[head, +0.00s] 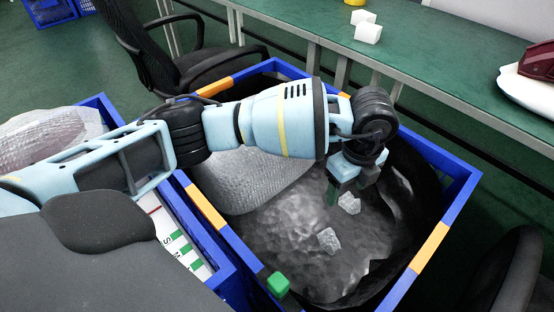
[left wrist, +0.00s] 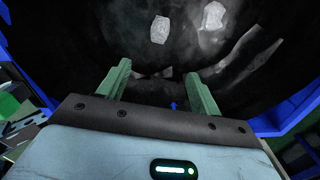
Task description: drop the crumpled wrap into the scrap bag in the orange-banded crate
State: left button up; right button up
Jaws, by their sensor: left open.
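The orange-banded crate (head: 205,207) is blue and fills the middle of the head view. Inside it is the dark, glossy scrap bag (head: 408,185), open at the top, which also fills the left wrist view (left wrist: 90,40). One crumpled wrap piece (head: 329,240) and a second (head: 349,203), both whitish and translucent, are in the bag; they also show in the left wrist view (left wrist: 160,29) (left wrist: 213,15). My left gripper (head: 340,188) is over the bag, with its green fingers apart and nothing between them (left wrist: 158,75). My right gripper is out of view.
Pale bubble wrap (head: 250,175) lies along the crate's left side. A second blue crate (head: 98,103) stands at the left. A green block (head: 278,284) is at the near rim. A green bench (head: 410,50) with white cubes (head: 367,32) runs behind. Black chairs stand at back and right.

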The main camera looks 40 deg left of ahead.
pick_arm(q)
notch_tip(320, 180, up, 5)
jog(key=shift+r+p, duration=0.1)
jog(key=shift+p, duration=0.4)
dwell(0.3)
